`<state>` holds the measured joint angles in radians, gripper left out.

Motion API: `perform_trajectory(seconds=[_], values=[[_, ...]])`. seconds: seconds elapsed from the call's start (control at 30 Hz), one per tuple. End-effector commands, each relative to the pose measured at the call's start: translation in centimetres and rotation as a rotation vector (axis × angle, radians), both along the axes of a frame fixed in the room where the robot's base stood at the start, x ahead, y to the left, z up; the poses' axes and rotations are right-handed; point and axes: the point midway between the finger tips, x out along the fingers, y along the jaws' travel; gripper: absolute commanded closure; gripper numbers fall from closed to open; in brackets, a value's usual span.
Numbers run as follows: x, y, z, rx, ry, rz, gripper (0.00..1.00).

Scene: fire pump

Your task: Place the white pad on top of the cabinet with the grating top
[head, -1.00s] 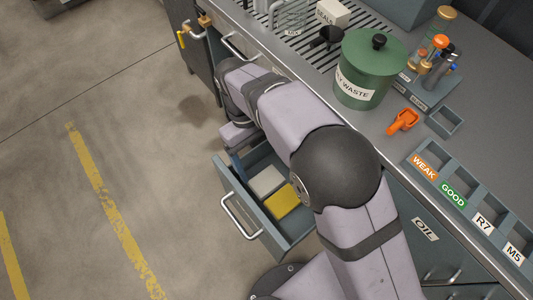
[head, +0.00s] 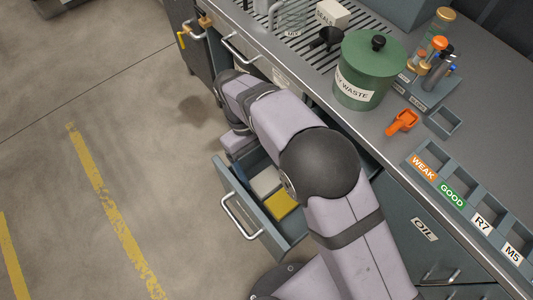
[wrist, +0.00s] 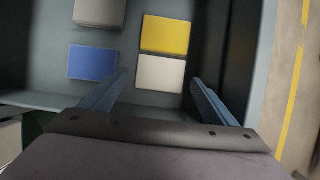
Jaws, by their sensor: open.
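The white pad (wrist: 162,73) lies flat in the open drawer (head: 240,207), against the yellow pad (wrist: 166,35). It also shows in the head view (head: 266,181), partly beside my arm. My gripper (wrist: 160,80) is open and empty above the drawer. In the wrist view its two fingers stand left and right of the white pad, with gaps on both sides. In the head view the fingers are mostly hidden by my arm. The grating top (head: 367,24) of the cabinet is at the top of the head view, bearing several items.
A blue pad (wrist: 93,62) and a grey block (wrist: 100,11) also lie in the drawer. A green waste bin (head: 371,72), a black funnel (head: 327,38) and a white box (head: 332,13) stand on or by the grating. An orange scoop (head: 403,122) lies on the counter.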

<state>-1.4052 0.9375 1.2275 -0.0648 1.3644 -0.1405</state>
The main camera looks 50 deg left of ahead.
Motion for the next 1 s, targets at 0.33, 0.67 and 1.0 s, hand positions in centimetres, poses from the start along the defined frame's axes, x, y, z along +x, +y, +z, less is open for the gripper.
perform_trajectory(seconds=[0.33, 0.67, 1.0], values=[[-0.2, -1.2, -3.7, -0.001, 0.000, 0.000, 0.19], [-0.2, -1.3, -4.0, -0.001, 0.000, 0.000, 0.26], [-0.2, -1.3, -4.0, 0.000, 0.000, 0.000, 0.54]])
